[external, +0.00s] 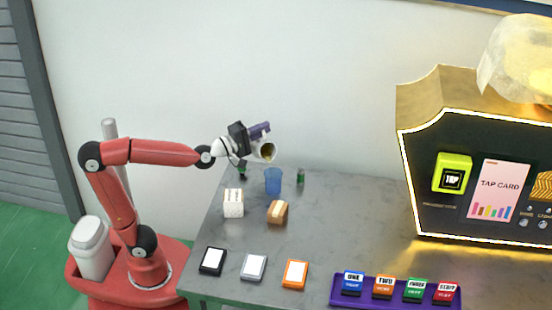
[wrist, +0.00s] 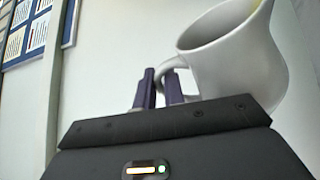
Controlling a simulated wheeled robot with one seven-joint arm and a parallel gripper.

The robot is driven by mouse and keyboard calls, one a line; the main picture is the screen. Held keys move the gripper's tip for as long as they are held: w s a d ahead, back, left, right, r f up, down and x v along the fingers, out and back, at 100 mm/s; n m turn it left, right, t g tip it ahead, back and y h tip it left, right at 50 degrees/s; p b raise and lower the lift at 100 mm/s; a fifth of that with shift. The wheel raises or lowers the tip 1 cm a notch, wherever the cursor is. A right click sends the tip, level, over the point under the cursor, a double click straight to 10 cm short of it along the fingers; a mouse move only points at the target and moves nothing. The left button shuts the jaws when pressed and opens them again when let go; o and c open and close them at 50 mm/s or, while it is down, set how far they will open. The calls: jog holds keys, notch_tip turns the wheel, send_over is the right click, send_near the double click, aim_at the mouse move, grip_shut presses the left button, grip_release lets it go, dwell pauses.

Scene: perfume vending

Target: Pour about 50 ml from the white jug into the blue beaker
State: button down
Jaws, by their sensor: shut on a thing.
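The white jug (external: 266,150) is held in the air above the table, tilted, with its mouth toward the camera and a dark yellowish inside showing. In the wrist view the jug (wrist: 235,55) is at the upper right, its handle between my purple fingers. My gripper (wrist: 160,88) is shut on that handle; it also shows in the external view (external: 262,130). The blue beaker (external: 273,182) stands upright on the table just below the jug, apart from it. I cannot tell whether liquid is flowing or how much is in the beaker.
Small dark green bottles (external: 301,177) stand near the beaker. A white box (external: 233,204) and a brown block (external: 278,212) are in front. Black, grey and orange pads, a purple button tray (external: 338,299) and a lit vending machine (external: 420,170) occupy the grey table (external: 340,225).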

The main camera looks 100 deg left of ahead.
aim_at(266, 142)
jog(key=shift+w+d+r+m+p, duration=0.15)
jog(key=shift+d+r+m+p, duration=0.1)
jog(key=shift+m+p, duration=0.15)
dwell(1.0)
jog(key=shift+w+d+f+m+t+p, duration=0.2)
jog(key=shift+w+d+m, duration=0.2)
jog(key=shift+d+m, duration=0.15)
jog(key=shift+w+d+f+m+t+p, duration=0.1)
jog(key=shift+w+d+f+m, duration=0.05)
jog(key=shift+w+d+m, duration=0.35)
dwell(1.0)
jog(key=s+a+n+b, duration=0.2)
jog(key=a+n+b, duration=0.1)
jog(key=shift+s+f, duration=0.25)
jog(key=shift+f, duration=0.15)
jog(key=shift+a+r+n+g, duration=0.15)
jog(key=shift+n+g, duration=0.25)
jog(key=shift+n, duration=0.25)
jog(key=shift+s+a+f+n+b, duration=0.2)
jog(key=shift+f+n+b, duration=0.2)
jog(key=shift+n+b, duration=0.1)
jog(key=shift+s+a+f+n+b, duration=0.15)
jog(key=shift+a+f+n+b, duration=0.05)
jog(key=shift+f+n+b, duration=0.25)
jog(key=shift+s+a+n+g+p, duration=0.2)
jog(key=shift+n+g+p, duration=0.15)
jog(key=shift+n, duration=0.2)
jog(key=shift+s+a+f+n+y, duration=0.25)
jog(key=shift+a+f+n+y, duration=0.25)
jog(key=shift+n, duration=0.3)
